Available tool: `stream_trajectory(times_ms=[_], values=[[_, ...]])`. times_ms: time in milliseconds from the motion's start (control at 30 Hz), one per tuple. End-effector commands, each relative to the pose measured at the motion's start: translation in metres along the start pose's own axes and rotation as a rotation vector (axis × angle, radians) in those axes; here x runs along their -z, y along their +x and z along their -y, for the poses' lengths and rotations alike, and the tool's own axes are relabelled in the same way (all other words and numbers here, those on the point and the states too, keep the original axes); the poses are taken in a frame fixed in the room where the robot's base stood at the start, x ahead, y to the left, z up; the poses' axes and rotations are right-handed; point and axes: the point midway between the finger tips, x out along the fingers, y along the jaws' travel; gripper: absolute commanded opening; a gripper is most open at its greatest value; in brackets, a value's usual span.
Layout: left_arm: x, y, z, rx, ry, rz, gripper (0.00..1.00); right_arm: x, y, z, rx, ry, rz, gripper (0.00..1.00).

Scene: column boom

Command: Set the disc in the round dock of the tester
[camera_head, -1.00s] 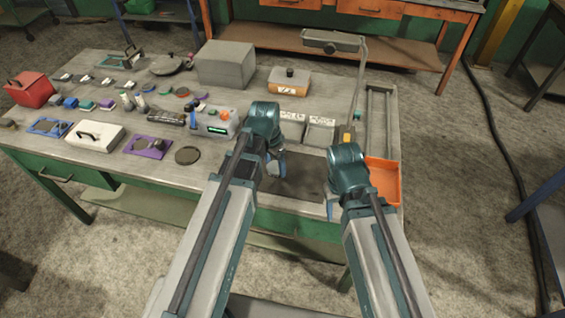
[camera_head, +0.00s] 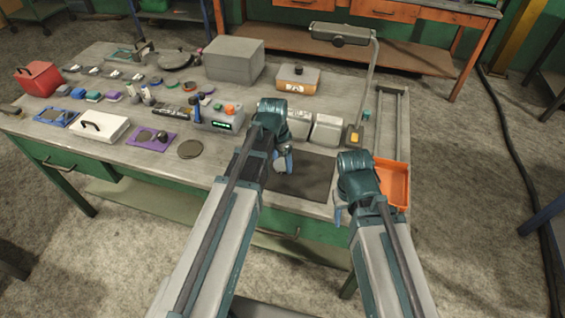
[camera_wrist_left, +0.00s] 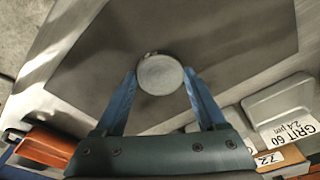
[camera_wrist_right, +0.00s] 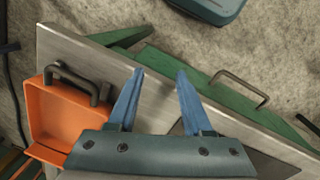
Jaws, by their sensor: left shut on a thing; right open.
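The grey round disc (camera_wrist_left: 160,74) is between the blue fingertips of my left gripper (camera_wrist_left: 160,85), which is shut on it. In the head view the disc (camera_head: 281,166) and left gripper (camera_head: 285,160) are over the dark mat (camera_head: 308,178), right of the tester. The tester (camera_head: 220,117) is a grey box with a green display and an orange button. Its round dock cannot be made out clearly; my left wrist partly covers that side. My right gripper (camera_wrist_right: 158,72) is open and empty, over the table's front edge near the orange tray.
The orange tray (camera_wrist_right: 45,125) stands at the table's right end. A dark round plate (camera_head: 190,149) lies at the front edge. Labelled grey boxes (camera_head: 326,130) and a lamp (camera_head: 342,35) stand behind the mat. A white case (camera_head: 100,127) and purple plate (camera_head: 152,138) lie left.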

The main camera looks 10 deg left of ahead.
Motion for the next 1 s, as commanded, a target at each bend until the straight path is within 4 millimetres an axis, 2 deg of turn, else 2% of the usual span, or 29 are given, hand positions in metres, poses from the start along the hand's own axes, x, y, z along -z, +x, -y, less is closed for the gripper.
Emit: stream_trajectory(times_ms=[133, 167, 300, 667, 867, 1000], values=[[0.0, 0.004, 0.0, 0.0, 0.0, 0.0, 0.0, 0.0, 0.004, 0.0, 0.0, 0.0, 0.0, 0.5], [-0.001, 0.004, 0.0, 0.0, 0.0, 0.0, 0.75, 0.0, 0.004, 0.0, 0.0, 0.0, 0.0, 0.5], [0.0, 0.003, 0.0, 0.0, 0.0, 0.0, 1.0, 0.0, 0.003, 0.0, 0.0, 0.0, 0.0, 0.5], [0.0, 0.0, 0.0, 0.0, 0.0, 0.0, 1.0, 0.0, 0.0, 0.0, 0.0, 0.0, 0.0, 0.5], [0.0, -0.014, 0.0, 0.0, 0.0, 0.0, 1.0, -0.001, -0.014, -0.001, 0.0, 0.0, 0.0, 0.5], [0.001, -0.031, 0.0, 0.0, 0.0, 0.0, 1.0, -0.002, -0.03, -0.003, 0.0, 0.0, 0.0, 0.5]])
